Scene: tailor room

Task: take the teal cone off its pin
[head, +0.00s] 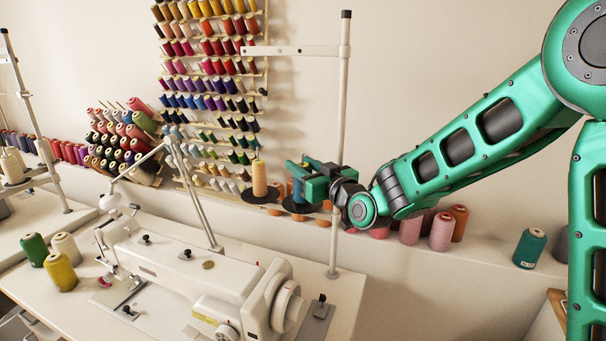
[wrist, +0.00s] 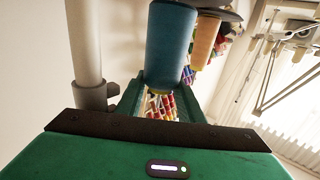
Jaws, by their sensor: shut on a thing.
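The teal cone (wrist: 170,45) fills the top middle of the wrist view. In the head view a strip of the cone (head: 298,191) shows beside my gripper (head: 301,178), above a black disc of the thread stand. My gripper is shut on the cone from the right side, with its green fingers around the cone. In the wrist view the gripper (wrist: 158,98) has a finger on either side of the cone's near end. The pin is hidden, and I cannot tell whether the cone is still seated on it.
A yellow-orange cone (head: 259,179) stands on the neighbouring disc, left of my gripper. The stand's white pole (head: 341,120) rises close behind my gripper. A white sewing machine (head: 190,265) is below. Several pink and orange cones (head: 441,232) and a dark teal cone (head: 529,248) stand on the ledge.

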